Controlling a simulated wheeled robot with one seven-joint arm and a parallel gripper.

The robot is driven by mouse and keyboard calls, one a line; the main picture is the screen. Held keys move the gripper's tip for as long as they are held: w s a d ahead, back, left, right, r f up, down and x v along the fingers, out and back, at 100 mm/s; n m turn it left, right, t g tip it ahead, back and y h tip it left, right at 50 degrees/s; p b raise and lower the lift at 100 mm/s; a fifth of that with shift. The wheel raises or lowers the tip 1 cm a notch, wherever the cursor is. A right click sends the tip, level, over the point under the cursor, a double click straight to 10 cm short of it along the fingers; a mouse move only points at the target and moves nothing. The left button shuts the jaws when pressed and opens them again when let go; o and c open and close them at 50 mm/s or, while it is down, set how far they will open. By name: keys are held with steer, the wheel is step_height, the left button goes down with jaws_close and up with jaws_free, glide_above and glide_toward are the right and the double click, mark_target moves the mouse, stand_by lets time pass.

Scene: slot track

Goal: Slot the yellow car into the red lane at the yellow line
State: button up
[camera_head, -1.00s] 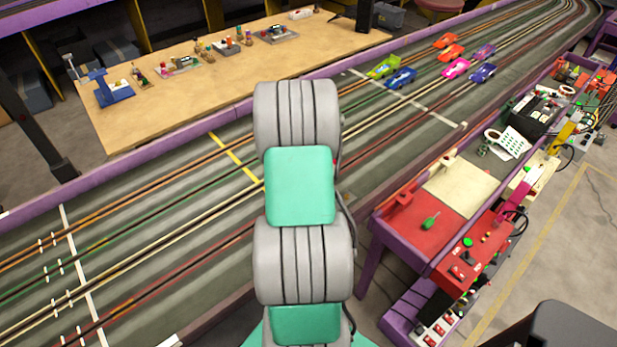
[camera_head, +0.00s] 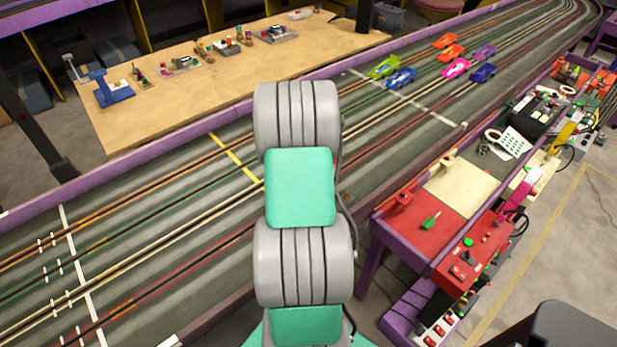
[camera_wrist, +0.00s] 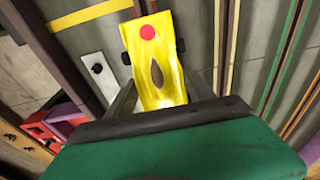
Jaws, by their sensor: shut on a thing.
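The yellow car (camera_wrist: 155,50), with a red dot and a dark teardrop mark, is between the fingers of my gripper (camera_wrist: 160,92) in the wrist view. My gripper is shut on it. A yellow line (camera_wrist: 90,14) lies ahead and to the left in the wrist view. In the head view the yellow line (camera_head: 233,158) crosses the far lanes and runs behind my arm. The red lane (camera_head: 200,262) is the nearest lane there. My arm hides gripper and car in the head view.
Several other cars (camera_head: 455,67) stand farther up the track near a white line. A purple bench with a red top (camera_head: 432,212) and controls stands right of the track. A wooden table (camera_head: 210,75) is beyond the far wall. The track left of my arm is clear.

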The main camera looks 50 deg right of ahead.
steer(key=shift+f+b, duration=0.8)
steer(key=shift+f, duration=0.3)
steer(key=o, duration=1.6)
steer(key=shift+o, duration=0.2)
steer(key=r, duration=0.5)
steer(key=a+r, duration=0.1)
steer(key=r, duration=0.1)
steer(key=shift+w+r, duration=0.15)
steer(key=shift+r, duration=0.2)
